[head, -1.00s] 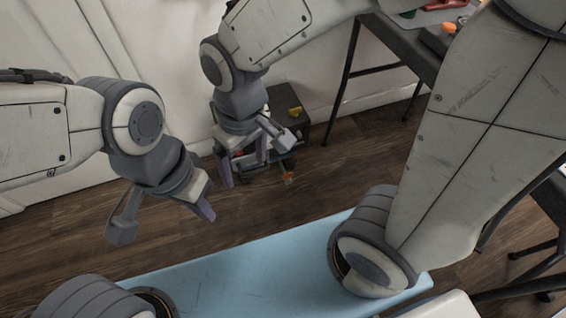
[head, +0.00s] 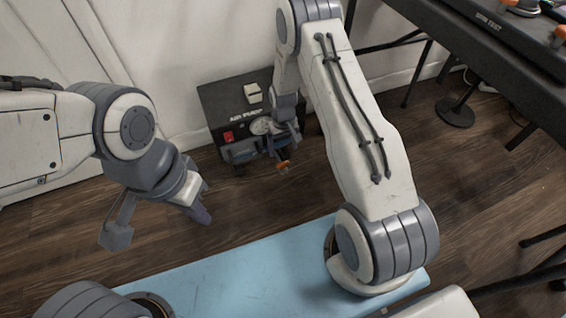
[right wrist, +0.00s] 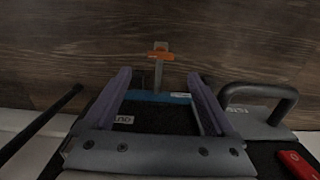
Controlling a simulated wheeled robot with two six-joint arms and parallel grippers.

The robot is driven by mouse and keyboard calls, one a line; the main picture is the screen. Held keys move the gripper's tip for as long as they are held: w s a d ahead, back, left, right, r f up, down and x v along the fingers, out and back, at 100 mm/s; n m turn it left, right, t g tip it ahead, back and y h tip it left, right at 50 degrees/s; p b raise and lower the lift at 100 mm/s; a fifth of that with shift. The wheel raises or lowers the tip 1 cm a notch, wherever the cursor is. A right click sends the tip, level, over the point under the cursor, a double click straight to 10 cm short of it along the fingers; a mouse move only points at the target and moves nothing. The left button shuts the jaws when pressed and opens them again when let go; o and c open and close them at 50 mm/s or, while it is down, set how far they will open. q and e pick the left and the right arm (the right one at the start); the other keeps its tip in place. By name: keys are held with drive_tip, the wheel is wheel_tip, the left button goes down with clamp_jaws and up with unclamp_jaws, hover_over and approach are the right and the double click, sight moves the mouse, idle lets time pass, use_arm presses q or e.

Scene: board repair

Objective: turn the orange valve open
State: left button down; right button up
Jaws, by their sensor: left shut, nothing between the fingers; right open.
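The orange valve (head: 283,167) sticks out low at the front of the black air pump box (head: 212,100) on the floor. In the right wrist view, the valve (right wrist: 160,54) lies straight ahead, beyond the fingertips and roughly centred between them. My right gripper (head: 276,152) is open in front of the pump; its two fingers (right wrist: 158,76) show apart, with nothing held. The arm hides part of the pump. My left gripper (head: 202,215) is shut and empty, held above the floor at the left, away from the valve.
The pump has a red switch (head: 229,136) and a dark handle (right wrist: 262,88). A dark workbench (head: 470,60) stands at the upper right, with a round-footed stand (head: 455,112) below. The wooden floor (head: 80,225) in front of the pump is mostly clear.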

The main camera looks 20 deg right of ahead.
sight(283, 163)
wheel_tip(283, 163, down, 8)
drive_tip(key=b, duration=0.4)
drive_tip(key=shift+f, duration=0.15)
drive_tip(key=c, duration=1.4)
